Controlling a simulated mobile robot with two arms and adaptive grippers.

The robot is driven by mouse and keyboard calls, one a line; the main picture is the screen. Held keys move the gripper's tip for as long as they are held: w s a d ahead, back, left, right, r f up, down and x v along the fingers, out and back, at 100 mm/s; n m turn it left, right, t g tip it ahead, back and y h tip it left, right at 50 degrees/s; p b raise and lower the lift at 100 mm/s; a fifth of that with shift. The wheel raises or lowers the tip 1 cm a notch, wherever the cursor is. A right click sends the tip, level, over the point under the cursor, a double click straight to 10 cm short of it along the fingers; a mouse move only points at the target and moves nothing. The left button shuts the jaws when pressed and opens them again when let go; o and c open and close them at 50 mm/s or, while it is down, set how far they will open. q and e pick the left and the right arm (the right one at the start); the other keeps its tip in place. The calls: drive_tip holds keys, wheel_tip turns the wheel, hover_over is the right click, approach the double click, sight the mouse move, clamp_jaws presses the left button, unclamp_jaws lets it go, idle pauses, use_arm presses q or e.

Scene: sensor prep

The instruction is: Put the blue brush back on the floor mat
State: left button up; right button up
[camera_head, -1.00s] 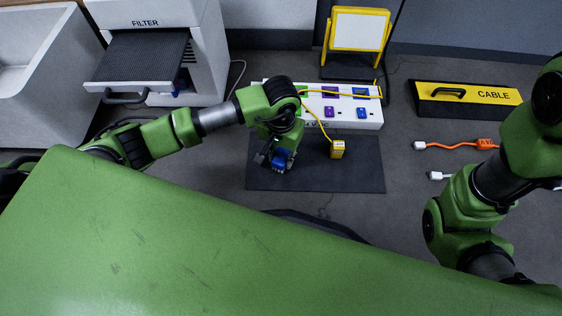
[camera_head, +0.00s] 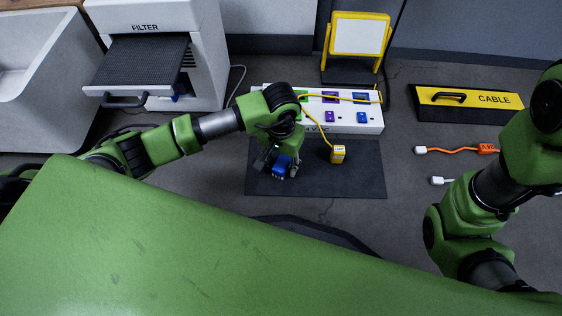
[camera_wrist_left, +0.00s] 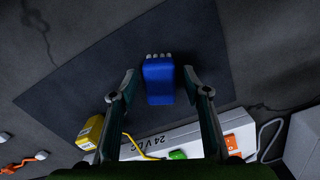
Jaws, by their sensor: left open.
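The blue brush (camera_head: 281,168) is on the left part of the dark floor mat (camera_head: 345,182). In the left wrist view the blue brush (camera_wrist_left: 159,84), with pale bristles at its far end, is between the two spread fingers of my left gripper (camera_wrist_left: 159,74). A gap shows on each side of it, so the gripper is open and not clamped on it. In the head view my left gripper (camera_head: 278,166) is low over the mat around the brush. My right arm shows at the right edge, but its gripper is out of view.
A yellow block (camera_head: 338,154) on a yellow cord stands on the mat to the right of the brush. The white power panel (camera_head: 312,125) borders the mat's back. A filter unit (camera_head: 150,40) stands at left, and a black-yellow cable box (camera_head: 468,103) at right.

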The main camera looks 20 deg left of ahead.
sight(281, 163)
use_arm(q)
wheel_tip(281, 163, up, 12)
drive_tip(key=p, duration=0.8)
